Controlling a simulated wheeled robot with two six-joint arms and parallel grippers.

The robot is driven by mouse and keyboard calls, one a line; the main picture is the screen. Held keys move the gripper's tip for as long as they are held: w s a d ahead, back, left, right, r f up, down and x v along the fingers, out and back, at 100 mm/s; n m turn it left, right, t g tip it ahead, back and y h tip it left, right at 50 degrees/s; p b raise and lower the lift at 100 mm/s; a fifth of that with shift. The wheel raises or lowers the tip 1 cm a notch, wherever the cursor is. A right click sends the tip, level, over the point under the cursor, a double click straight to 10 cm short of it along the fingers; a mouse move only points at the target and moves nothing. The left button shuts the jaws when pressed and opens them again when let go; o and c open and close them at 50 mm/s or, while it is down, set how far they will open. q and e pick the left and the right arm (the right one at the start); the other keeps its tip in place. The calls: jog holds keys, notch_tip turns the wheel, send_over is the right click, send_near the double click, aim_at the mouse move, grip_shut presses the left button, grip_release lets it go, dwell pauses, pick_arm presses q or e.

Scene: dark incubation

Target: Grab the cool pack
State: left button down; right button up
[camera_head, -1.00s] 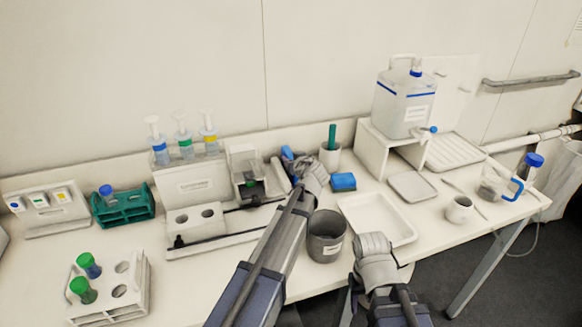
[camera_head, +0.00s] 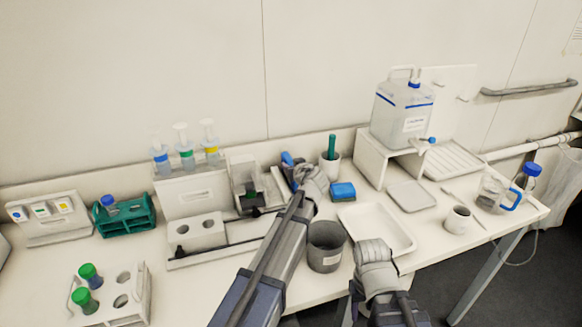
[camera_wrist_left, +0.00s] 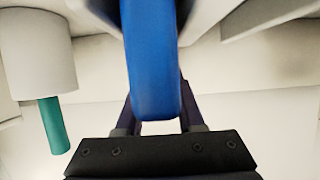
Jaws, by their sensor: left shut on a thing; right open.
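The cool pack appears to be the slim blue piece (camera_head: 287,158) at the back of the bench, mostly hidden behind my left wrist in the head view. In the left wrist view, a long, smooth blue slab (camera_wrist_left: 150,55) runs between the fingers. My left gripper (camera_wrist_left: 154,105) is shut on this slab. In the head view, my left gripper (camera_head: 297,166) is at the back of the bench, beside a grey holder. My right gripper (camera_head: 353,292) is low at the bench's front edge, open and away from the pack; its fingers are partly hidden.
A white cup (camera_head: 329,163) with a green stick stands just right of the left gripper; a blue block (camera_head: 342,191) lies nearby. A grey bin (camera_head: 325,247) and white tray (camera_head: 388,222) are in front. A tube rack (camera_head: 122,310) stands front left.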

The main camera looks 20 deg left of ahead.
pick_arm(q)
notch_tip(320, 180, up, 9)
jog(key=p, duration=0.7)
jog(key=shift+f+p, duration=0.2)
jog(key=shift+p, duration=0.2)
